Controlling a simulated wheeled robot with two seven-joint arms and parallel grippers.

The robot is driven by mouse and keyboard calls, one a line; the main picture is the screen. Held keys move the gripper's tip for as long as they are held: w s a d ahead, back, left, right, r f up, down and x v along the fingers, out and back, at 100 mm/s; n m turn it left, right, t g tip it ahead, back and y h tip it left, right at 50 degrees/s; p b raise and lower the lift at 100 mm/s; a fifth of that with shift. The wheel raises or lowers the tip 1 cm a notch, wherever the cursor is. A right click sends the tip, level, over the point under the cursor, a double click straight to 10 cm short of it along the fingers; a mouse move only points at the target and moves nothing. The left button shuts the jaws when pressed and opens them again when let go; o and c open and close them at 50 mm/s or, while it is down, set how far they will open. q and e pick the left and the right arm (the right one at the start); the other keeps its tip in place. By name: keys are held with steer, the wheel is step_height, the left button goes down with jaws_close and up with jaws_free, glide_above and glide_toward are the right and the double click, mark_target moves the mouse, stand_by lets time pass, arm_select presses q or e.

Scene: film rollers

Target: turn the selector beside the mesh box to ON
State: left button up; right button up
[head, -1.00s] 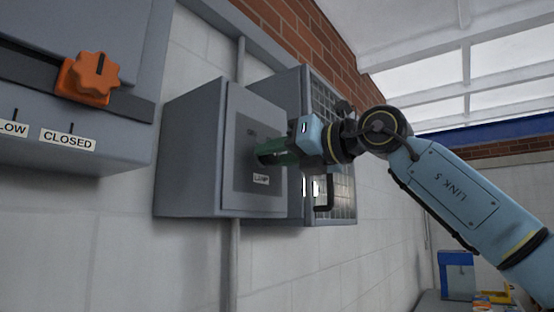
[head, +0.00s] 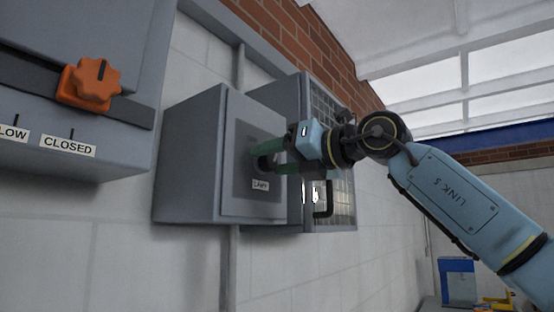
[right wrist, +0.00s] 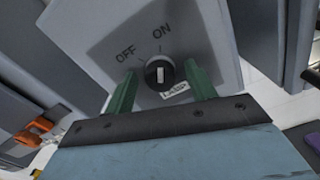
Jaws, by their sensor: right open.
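The selector is a round black knob (right wrist: 160,75) on the dark plate of a grey box (head: 190,155), with OFF and ON lettering above it and a LAMP label below it. Its white line stands upright in the right wrist view, in line with ON. My right gripper (right wrist: 161,86) is open, with one green finger on each side of the knob; it also shows in the head view (head: 276,158). I cannot tell whether the fingers touch the knob. The mesh box (head: 343,200) is right behind the grey box, partly hidden by my right arm. My left gripper is out of view.
A grey cabinet (head: 60,155) with an orange star knob (head: 92,80) and LOW and CLOSED labels hangs at the left. A black handle (head: 322,205) sticks out from the mesh box below my right gripper. A blue object (head: 457,280) stands at the lower right.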

steer(key=b+v, duration=0.4)
steer(key=v, duration=0.9)
steer(key=shift+s+d, duration=0.15)
